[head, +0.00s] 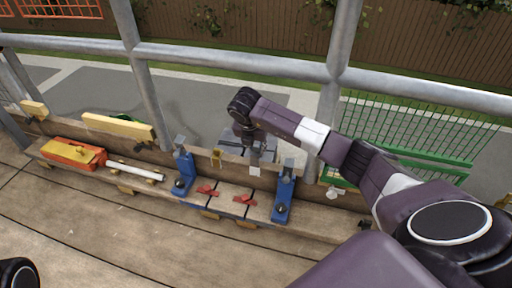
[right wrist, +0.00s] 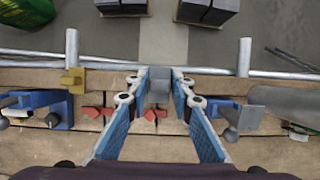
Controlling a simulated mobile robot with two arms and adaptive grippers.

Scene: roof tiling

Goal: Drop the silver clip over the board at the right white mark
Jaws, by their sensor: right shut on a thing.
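My right gripper (head: 254,156) hangs over the upright board (head: 230,158) between two blue brackets. In the right wrist view, my right gripper (right wrist: 158,88) is shut on a small grey block, the silver clip (right wrist: 159,82). In the head view the fingers largely hide the clip. A white mark (head: 255,171) shows on the board's face just under the fingertips. A yellow clip (head: 216,156) sits over the board to the left, and also shows in the right wrist view (right wrist: 72,80). I cannot tell whether the silver clip touches the board. My left gripper is out of view.
Blue brackets stand at left (head: 183,174) and right (head: 284,196). Red pieces (head: 207,190) lie on the plank between them. Scaffold rails (head: 230,58) run behind.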

